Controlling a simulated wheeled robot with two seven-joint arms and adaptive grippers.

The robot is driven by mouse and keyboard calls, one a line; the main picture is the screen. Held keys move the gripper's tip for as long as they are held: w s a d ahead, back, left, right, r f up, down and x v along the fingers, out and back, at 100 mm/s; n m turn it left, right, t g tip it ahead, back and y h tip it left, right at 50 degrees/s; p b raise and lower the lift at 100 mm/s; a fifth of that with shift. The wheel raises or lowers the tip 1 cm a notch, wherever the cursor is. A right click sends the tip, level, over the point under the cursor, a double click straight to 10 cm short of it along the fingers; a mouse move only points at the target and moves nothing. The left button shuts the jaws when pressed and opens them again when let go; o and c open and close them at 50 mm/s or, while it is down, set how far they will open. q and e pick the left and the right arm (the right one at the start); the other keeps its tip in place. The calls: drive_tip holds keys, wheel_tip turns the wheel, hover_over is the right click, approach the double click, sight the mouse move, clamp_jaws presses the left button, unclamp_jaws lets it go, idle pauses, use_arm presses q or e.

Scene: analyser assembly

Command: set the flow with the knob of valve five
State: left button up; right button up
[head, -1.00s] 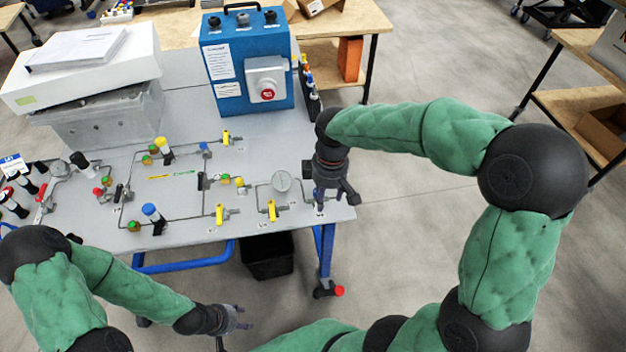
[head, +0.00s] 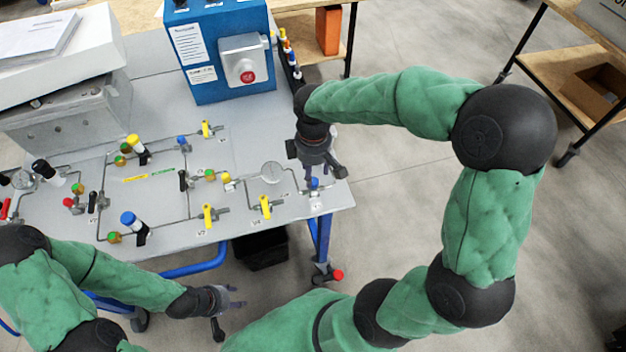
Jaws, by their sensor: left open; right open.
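A small valve with a blue knob (head: 314,183) sits at the right end of the piping on the grey bench panel (head: 165,205). Its label is too small to read, so I cannot confirm it is valve five. My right gripper (head: 319,172) points down just above and around this blue knob, fingers apart. I cannot tell whether a finger touches it. A round gauge (head: 271,172) stands to its left. Yellow-handled valves (head: 265,206) stand further left along the front. My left gripper (head: 236,297) is open and empty, off the bench's front edge.
A blue box with a red button (head: 247,76) stands at the back of the bench. A white box (head: 60,60) lies on a grey case at the back left. A black bin (head: 260,250) is under the bench.

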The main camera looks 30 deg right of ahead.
sight(313, 181)
drive_tip(key=shift+f+b, duration=0.55)
drive_tip(key=shift+f, duration=1.45)
clamp_jaws()
